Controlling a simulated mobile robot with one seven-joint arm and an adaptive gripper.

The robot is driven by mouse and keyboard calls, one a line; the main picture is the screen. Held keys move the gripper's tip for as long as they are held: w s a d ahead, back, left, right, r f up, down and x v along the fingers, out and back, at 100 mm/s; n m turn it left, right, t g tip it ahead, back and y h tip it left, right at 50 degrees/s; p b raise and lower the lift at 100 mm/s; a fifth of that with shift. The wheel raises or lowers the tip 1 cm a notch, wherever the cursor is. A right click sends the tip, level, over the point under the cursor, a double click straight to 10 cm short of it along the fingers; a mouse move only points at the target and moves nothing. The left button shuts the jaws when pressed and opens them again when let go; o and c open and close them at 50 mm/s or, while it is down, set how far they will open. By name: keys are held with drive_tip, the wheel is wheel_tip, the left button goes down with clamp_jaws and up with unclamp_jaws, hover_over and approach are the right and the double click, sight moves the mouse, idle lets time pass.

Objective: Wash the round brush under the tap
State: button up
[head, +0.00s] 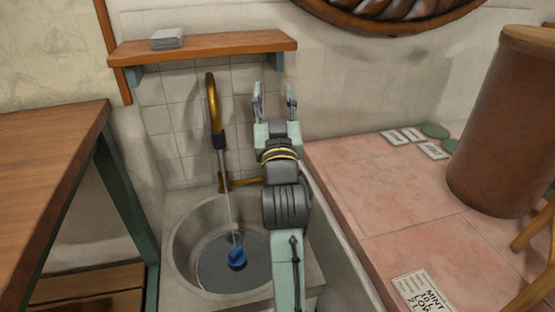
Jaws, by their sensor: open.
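The brass tap (213,100) stands at the tiled wall, with a dark nozzle at its lower end. A thin pale line drops from the nozzle into the round sink (181,262); I cannot tell whether it is water or a rod. A small blue object (237,257) sits at the line's lower end, inside the sink. It may be the round brush, but it is too small to be sure. My gripper (274,88) is open and empty, its fingers up by the wall, right of the tap and well above the sink. My arm hides the sink's right side.
A wooden shelf (215,46) with a grey stack (167,38) hangs above the tap. A wooden table (50,150) stands left. On the right, a pink tiled counter (385,185) holds a brown cylinder (505,120), small cards and a label card (425,290). The counter's middle is clear.

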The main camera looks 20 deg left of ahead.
drive_tip(key=w+d+f+m+g+h+p, duration=0.1)
drive_tip(key=w+d+f+g+h+p, duration=0.1)
drive_tip(key=w+d+f, duration=0.45)
drive_tip(key=w+d+f+m+g+h+p, duration=0.1)
drive_tip(key=w+d+f+h+p, duration=0.15)
drive_tip(key=f, duration=0.65)
drive_tip(key=s+a+f+n+y, duration=0.1)
drive_tip(key=a+f, duration=0.4)
drive_tip(key=f, duration=0.4)
drive_tip(key=s+a+f+y, duration=0.1)
drive_tip(key=a+f, duration=0.4)
drive_tip(key=f, duration=0.4)
drive_tip(key=shift+g, duration=0.4)
drive_tip(key=p+x, duration=0.2)
drive_tip(key=x, duration=0.8)
drive_tip(key=shift+a, duration=0.1)
drive_tip(key=shift+c, duration=0.5)
clamp_jaws()
drive_tip(key=shift+p, duration=0.3)
